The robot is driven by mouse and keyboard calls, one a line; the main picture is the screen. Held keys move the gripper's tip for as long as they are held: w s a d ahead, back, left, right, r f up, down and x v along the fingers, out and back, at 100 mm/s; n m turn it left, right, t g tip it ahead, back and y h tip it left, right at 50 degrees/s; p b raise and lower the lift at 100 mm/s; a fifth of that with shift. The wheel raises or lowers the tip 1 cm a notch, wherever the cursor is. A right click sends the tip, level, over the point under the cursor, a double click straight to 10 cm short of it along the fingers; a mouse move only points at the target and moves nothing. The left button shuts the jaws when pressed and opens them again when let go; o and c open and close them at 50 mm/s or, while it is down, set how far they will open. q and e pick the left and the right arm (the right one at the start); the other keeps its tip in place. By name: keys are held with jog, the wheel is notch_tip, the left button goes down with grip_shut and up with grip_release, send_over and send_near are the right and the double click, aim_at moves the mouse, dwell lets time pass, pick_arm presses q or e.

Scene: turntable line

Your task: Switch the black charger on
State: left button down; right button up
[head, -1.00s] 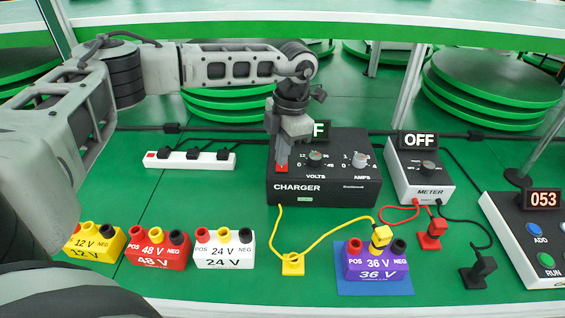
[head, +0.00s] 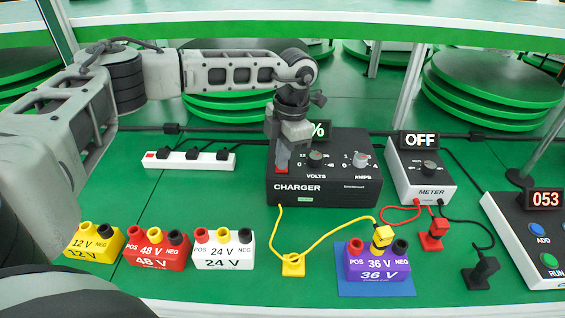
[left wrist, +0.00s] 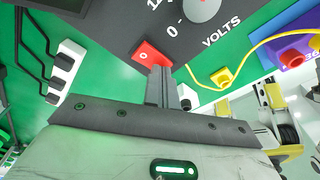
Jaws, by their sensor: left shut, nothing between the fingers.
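The black charger (head: 330,187) stands at the back middle, with VOLTS and AMPS dials on its top. Its small display (head: 319,130) is partly hidden behind my left gripper; a "%" sign shows. My left gripper (head: 281,168) points down at the charger's left end, shut and empty. In the left wrist view its closed fingertips (left wrist: 160,72) are at the red rocker switch (left wrist: 150,54), overlapping its near edge. A "0" mark shows on the switch. I cannot tell whether the tips press on it. My right gripper is not in view.
A white power strip (head: 205,161) lies left of the charger. The meter (head: 421,180), reading OFF, stands right. Yellow, red and white battery blocks stand front left. The purple 36 V block (head: 376,265) sits on a blue mat, with a yellow plug (head: 382,236) in its middle socket.

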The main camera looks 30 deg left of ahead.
pick_arm(q)
jog(key=shift+r, duration=0.15)
notch_tip(320, 180, up, 7)
jog(key=p, duration=0.5)
jog(key=shift+f, duration=0.2)
dwell(0.4)
